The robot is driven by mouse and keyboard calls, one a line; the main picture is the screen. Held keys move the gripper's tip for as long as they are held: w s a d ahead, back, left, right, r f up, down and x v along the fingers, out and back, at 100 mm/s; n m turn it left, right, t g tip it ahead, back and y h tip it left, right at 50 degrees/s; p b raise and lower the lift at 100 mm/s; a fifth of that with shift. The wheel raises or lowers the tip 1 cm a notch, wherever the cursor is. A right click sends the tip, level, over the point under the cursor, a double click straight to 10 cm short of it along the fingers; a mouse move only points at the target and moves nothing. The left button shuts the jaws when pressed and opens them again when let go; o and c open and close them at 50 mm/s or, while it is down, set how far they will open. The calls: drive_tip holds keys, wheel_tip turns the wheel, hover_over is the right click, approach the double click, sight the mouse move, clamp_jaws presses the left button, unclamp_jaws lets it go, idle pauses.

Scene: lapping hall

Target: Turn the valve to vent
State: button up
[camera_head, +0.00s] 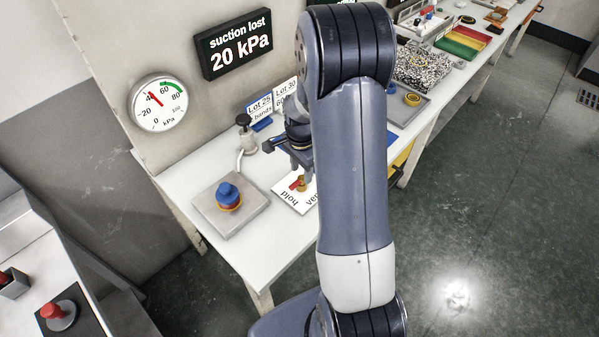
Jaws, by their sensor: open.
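The valve has a small red handle (295,183) with a brass-coloured part beside it. It sits on a white label plate (283,203) on the bench. The plate reads "hold" on its left part, and a word beginning "ve" is cut off by my arm. My gripper (302,170) is open, pointing down right at the valve, its fingers close above or around the handle. I cannot tell whether they touch it. My arm hides the right part of the plate and some of the gripper.
A grey plate with a blue-topped piece (228,196) stands left of the valve. A dark-knobbed bottle (246,132) stands behind. A round gauge (158,103) and a sign (234,43) reading "suction lost 20 kPa" hang on the wall. Trays fill the bench at right.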

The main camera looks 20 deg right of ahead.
sight(299, 182)
drive_tip(key=shift+f, duration=1.3)
clamp_jaws()
